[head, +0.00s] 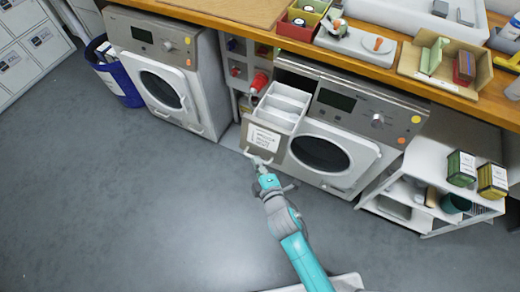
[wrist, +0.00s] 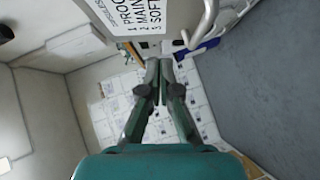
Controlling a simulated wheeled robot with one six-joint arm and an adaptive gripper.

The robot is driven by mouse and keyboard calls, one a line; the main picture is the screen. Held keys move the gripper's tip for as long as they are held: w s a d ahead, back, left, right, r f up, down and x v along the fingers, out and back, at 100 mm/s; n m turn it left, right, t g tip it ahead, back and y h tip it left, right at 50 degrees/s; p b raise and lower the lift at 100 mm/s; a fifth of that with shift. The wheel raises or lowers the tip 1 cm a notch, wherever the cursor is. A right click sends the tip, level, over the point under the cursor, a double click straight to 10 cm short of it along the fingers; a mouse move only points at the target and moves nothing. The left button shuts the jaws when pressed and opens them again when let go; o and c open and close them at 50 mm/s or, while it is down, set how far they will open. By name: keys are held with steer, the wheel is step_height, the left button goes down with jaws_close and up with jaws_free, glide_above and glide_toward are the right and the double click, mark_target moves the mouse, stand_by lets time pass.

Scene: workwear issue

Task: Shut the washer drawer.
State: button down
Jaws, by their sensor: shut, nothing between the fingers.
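The washer drawer (head: 284,103) is pulled out of the upper left of the right-hand washer (head: 330,155), and its white compartments show from above. Its grey front (head: 253,143) carries a white printed label and a pale bar handle (head: 258,158). In the wrist view the drawer front (wrist: 100,22) is at the top, with the handle (wrist: 208,28) to the right of the label. My gripper (head: 262,168) is shut and empty, just in front of the drawer front near the handle. In the wrist view its fingertips (wrist: 159,66) meet below the label. I cannot tell whether they touch the drawer.
A second washer (head: 165,80) stands to the left, with a shelf unit holding a red bottle (head: 259,82) between. A wooden counter (head: 225,20) with trays runs above. A white shelf cart (head: 425,185) stands right. The grey floor (head: 120,200) in front is clear.

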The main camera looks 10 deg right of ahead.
mark_target(256, 143)
steer(key=shift+w+d+f, duration=0.3)
steer(key=shift+w, duration=0.65)
steer(key=shift+w+d+f, duration=0.3)
steer(key=shift+w, duration=0.6)
steer(key=shift+w+d+f, duration=0.3)
steer(key=shift+w, duration=0.65)
